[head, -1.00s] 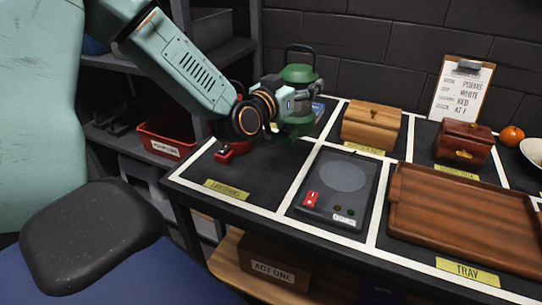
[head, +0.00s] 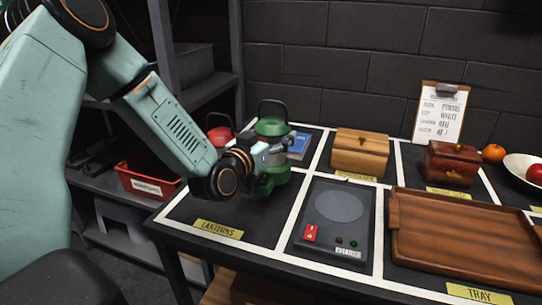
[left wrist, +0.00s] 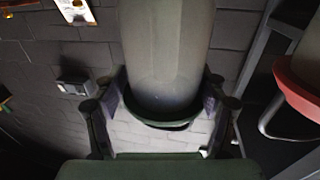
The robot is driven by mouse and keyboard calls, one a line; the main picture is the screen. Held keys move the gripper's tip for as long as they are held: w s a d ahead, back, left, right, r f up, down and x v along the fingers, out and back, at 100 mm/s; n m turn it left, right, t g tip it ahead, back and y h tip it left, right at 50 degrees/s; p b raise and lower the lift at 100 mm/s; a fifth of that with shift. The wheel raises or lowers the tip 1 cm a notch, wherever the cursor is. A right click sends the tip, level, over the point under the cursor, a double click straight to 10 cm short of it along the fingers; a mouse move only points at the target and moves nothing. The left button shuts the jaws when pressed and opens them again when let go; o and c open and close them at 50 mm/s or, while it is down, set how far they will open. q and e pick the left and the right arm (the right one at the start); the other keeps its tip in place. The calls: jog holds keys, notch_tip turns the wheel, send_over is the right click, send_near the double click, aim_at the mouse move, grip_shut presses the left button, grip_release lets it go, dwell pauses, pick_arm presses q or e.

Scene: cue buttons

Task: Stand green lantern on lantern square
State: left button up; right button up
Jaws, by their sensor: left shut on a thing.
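The green lantern (head: 272,128) has a dark looped handle and appears upright over the lantern square (head: 205,212), the table section labelled LANTERNS. My left gripper (head: 279,152) is shut around its middle, from the left side. I cannot tell whether its base touches the table. In the left wrist view the lantern's pale body (left wrist: 165,50) sits between both fingers of the gripper (left wrist: 165,112). A red lantern (head: 220,132) stands behind my left arm, partly hidden. It also shows at the right edge of the left wrist view (left wrist: 300,82). My right gripper is out of view.
A dark charger pad (head: 338,222) with a red switch lies right of the lantern square. A blue item (head: 298,146) and a wooden box (head: 361,150) are behind. A brown tray (head: 460,240) is at the right. The front of the lantern square is clear.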

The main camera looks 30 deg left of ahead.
pick_arm(q)
notch_tip(320, 180, down, 4)
jog(key=shift+a+r+b, duration=0.15)
jog(key=shift+r+b, duration=0.05)
jog(key=shift+b, duration=0.55)
jog(key=shift+f, duration=0.15)
jog(key=shift+w, duration=0.1)
jog(key=o, duration=1.4)
jog(key=shift+f, duration=0.1)
jog(key=o, duration=0.4)
